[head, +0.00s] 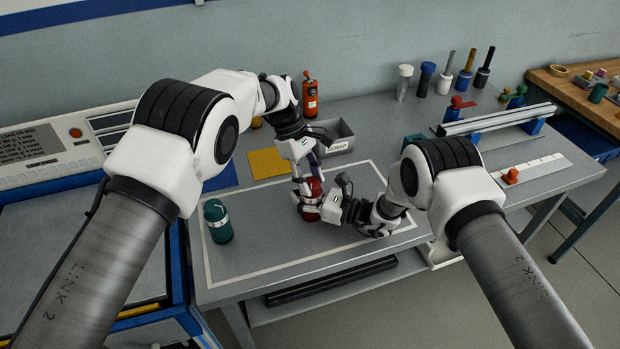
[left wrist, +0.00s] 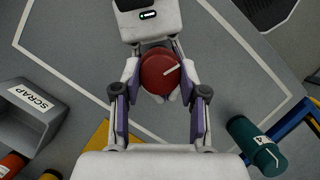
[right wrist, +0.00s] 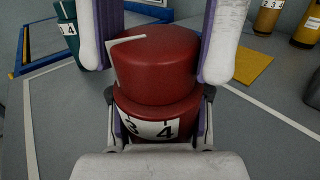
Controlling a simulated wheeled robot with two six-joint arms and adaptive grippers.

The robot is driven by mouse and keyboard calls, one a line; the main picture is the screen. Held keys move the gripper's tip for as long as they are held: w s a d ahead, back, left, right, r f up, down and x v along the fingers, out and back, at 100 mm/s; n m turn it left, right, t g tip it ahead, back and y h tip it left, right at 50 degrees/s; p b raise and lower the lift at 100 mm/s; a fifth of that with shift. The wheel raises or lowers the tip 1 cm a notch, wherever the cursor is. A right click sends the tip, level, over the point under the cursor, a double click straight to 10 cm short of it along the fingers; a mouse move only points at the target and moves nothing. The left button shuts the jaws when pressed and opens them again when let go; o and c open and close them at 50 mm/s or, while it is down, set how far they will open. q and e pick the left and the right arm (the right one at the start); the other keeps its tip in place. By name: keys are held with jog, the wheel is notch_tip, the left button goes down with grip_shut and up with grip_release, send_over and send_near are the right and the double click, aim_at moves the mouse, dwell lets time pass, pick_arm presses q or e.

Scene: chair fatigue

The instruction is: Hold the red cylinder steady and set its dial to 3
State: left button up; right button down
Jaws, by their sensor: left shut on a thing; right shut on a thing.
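The red cylinder (head: 314,188) stands upright on the grey table inside the white outline. My left gripper (head: 308,180) comes down from above and is shut on its upper cap. My right gripper (head: 314,210) is shut on its lower body from the side. In the right wrist view the cap (right wrist: 155,65) carries a white pointer line that runs down its left side. Below, a white number band (right wrist: 155,130) shows 3 and 4, and the pointer lies left of the 3. The left wrist view shows the cap (left wrist: 160,75) between my left fingers.
A teal numbered cylinder (head: 217,222) stands to the left inside the outline. Several handled tools stand at the back right. The table's front is clear.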

pick_arm(q)
jog(key=n+t, duration=0.1)
jog(key=n, duration=0.2)
jog(key=shift+s+n+t, duration=0.1)
jog(key=shift+n+t, duration=0.2)
jog(key=shift+n, duration=0.1)
jog(key=shift+n+t+h, duration=0.3)
jog(key=shift+n+t, duration=0.3)
jog(key=shift+n, duration=1.2)
jog(key=o, duration=1.2)
jog(key=shift+c, duration=0.2)
